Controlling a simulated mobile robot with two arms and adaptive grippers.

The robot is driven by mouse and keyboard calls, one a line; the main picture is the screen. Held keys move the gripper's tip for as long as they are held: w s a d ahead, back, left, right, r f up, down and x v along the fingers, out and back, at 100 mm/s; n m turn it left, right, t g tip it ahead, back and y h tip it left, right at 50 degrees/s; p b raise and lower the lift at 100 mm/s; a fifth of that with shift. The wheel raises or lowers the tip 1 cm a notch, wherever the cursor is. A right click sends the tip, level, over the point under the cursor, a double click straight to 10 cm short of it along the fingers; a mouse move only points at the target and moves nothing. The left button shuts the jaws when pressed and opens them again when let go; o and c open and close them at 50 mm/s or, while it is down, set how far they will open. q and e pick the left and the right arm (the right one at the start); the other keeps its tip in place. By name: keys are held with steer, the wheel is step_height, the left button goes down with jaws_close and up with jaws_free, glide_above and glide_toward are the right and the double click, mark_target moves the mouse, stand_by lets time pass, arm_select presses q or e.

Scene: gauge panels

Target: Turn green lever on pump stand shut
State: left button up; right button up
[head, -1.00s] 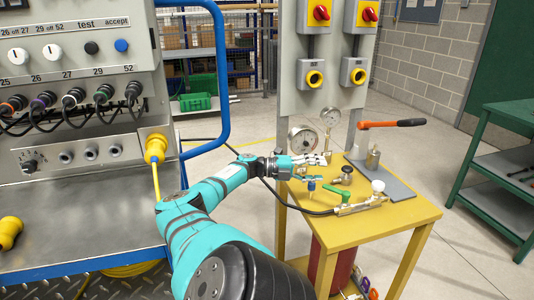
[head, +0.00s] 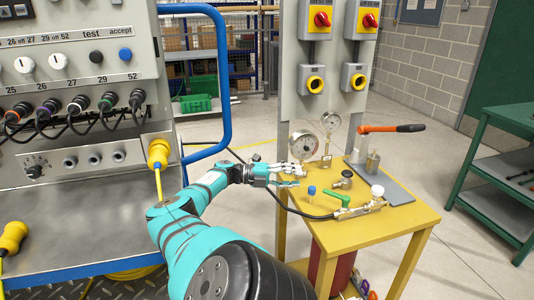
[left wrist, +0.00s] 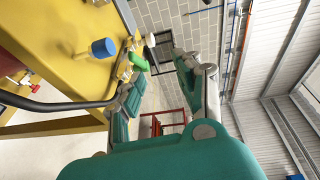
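The green lever (head: 336,200) sits on a brass and steel pipe fitting (head: 362,208) on the yellow pump stand (head: 378,232). It lies slanted, pointing back-left, at the end of a black hose. It also shows in the left wrist view (left wrist: 138,62), beyond the left fingertip. My left gripper (head: 298,178) is behind and left of the lever, apart from it, with its fingers pointing right. The left wrist view shows its fingers (left wrist: 160,78) spread and nothing between them. My right gripper is not in view.
A blue-capped valve (head: 311,191) stands just left of the lever. A black knob (head: 346,174) and a white knob (head: 377,191) are near it. Gauges (head: 304,145) stand behind. An orange-handled pump (head: 392,128) is at the back right. The stand's front right is bare.

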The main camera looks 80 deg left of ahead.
arm_select(q)
steer(key=s+a, duration=0.1)
steer(key=s, duration=0.7)
steer(key=shift+a+b, duration=0.15)
steer(key=shift+b, duration=0.2)
stand_by(0.4)
